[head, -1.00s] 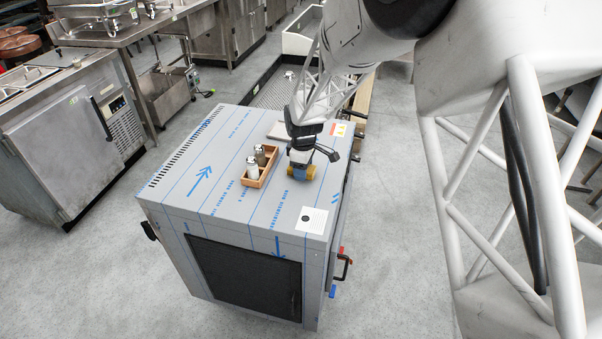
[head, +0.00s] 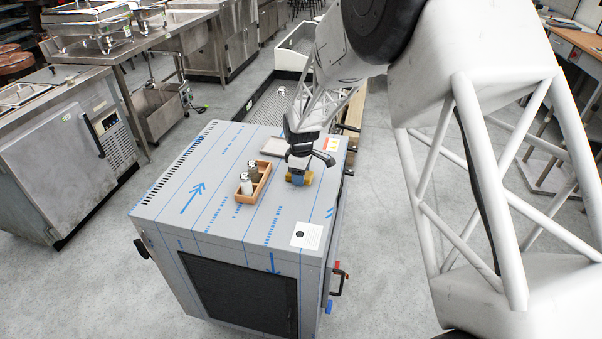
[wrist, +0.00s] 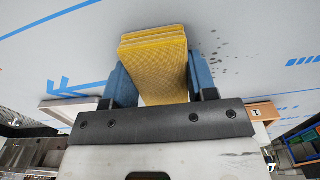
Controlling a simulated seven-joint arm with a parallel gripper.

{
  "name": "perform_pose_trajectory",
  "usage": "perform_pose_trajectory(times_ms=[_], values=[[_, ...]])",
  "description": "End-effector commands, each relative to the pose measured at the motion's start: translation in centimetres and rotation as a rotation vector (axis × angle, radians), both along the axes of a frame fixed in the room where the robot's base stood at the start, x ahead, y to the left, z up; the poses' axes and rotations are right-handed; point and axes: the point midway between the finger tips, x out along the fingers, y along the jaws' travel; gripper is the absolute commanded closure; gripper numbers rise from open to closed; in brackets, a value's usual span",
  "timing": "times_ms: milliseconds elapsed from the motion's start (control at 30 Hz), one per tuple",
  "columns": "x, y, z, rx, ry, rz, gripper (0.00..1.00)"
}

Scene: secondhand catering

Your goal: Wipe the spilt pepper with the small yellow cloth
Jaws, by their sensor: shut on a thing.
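The small yellow cloth (wrist: 154,62) is a thick folded pad, held between the two blue fingers of my gripper (wrist: 155,85). In the head view the cloth (head: 309,179) is at my gripper (head: 300,178), low over the steel cabinet top (head: 225,215). I cannot tell whether it touches the surface. The spilt pepper (wrist: 215,56) shows in the wrist view as dark specks on the steel, just right of the cloth. I cannot make out the pepper in the head view.
A wooden caddy (head: 243,198) with shakers stands left of my gripper on the cabinet top. A flat grey board (head: 270,146) lies behind. A white card (head: 309,235) lies near the front right. The front left of the top is clear.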

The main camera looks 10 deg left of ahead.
Motion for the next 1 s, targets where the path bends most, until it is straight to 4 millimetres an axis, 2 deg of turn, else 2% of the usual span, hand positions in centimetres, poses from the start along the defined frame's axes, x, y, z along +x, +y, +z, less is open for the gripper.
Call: perform_pose_trajectory(times_ms=[167,200,500,600,733,800,1000], values=[[-1.3,0.0,-0.1,0.0,0.002,0.0,0.74],[-1.5,0.0,0.4,0.0,0.0,0.0,0.74],[-4.3,0.0,-0.2,-0.001,0.003,0.001,0.73],[-5.2,0.0,0.5,-0.001,0.002,0.001,0.74],[-6.4,0.0,-0.1,-0.001,0.002,0.001,0.73],[-7.0,0.0,0.6,0.0,0.001,0.001,0.73],[-8.8,0.0,0.1,0.0,0.001,0.001,0.74]])
